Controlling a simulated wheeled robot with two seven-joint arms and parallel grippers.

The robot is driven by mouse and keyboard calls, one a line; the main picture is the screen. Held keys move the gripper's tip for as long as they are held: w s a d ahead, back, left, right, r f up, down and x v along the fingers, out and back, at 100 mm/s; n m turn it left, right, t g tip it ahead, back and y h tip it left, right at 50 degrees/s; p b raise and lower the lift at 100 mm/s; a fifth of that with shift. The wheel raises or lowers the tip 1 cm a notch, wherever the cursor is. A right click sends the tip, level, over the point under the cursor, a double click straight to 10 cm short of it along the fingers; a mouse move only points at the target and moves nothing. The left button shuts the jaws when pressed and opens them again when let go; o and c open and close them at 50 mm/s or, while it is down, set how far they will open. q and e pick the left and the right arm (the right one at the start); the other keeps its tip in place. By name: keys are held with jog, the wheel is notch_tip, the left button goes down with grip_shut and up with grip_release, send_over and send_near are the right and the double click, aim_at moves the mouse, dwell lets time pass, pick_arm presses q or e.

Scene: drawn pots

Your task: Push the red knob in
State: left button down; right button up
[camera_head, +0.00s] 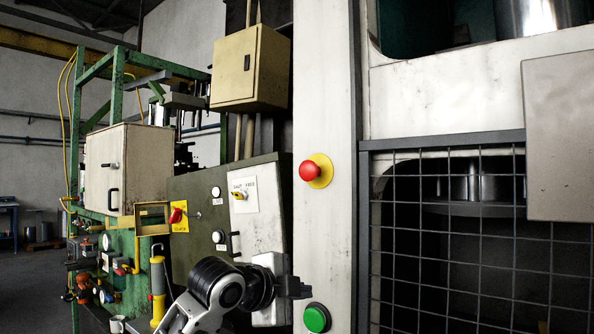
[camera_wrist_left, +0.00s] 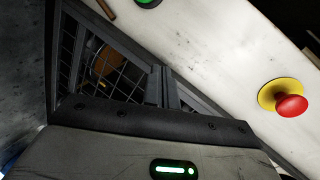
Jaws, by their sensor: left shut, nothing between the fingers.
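The red knob (camera_head: 309,171) is a round mushroom button on a yellow disc, on a pale upright post. It stands out from the disc. It also shows at the right of the left wrist view (camera_wrist_left: 291,105). My left gripper (camera_head: 298,288) is shut and empty, below the knob and slightly left of it in the head view. The gripper is clear of the knob. My right gripper is not in view.
A green button (camera_head: 316,318) sits low on the same post. A wire mesh guard (camera_head: 470,260) is to the right. A dark panel with a switch (camera_head: 239,195) and a grey-white cabinet (camera_head: 128,165) stand to the left. The post between the buttons is bare.

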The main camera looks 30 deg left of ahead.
pick_arm(q)
jog(key=s+a+r+m+t, duration=0.1)
jog(key=s+a+r, duration=0.1)
jog(key=r, duration=0.5)
jog(key=s+a+r+m+t, duration=0.1)
jog(key=s+a+r, duration=0.1)
jog(key=r, duration=0.6)
jog(key=s+a+r+m+t, duration=0.1)
jog(key=s+a+r, duration=0.1)
jog(key=r, duration=0.5)
jog(key=shift+a+r+m+t, duration=0.15)
jog(key=shift+a+m+t, duration=0.25)
jog(key=shift+a, duration=0.2)
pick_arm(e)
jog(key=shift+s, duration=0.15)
pick_arm(q)
jog(key=p, duration=0.5)
send_near(305, 170)
jog(key=w, duration=0.6)
jog(key=shift+d+r, duration=0.1)
jog(key=shift+d, duration=0.2)
jog(key=shift+w, duration=0.45)
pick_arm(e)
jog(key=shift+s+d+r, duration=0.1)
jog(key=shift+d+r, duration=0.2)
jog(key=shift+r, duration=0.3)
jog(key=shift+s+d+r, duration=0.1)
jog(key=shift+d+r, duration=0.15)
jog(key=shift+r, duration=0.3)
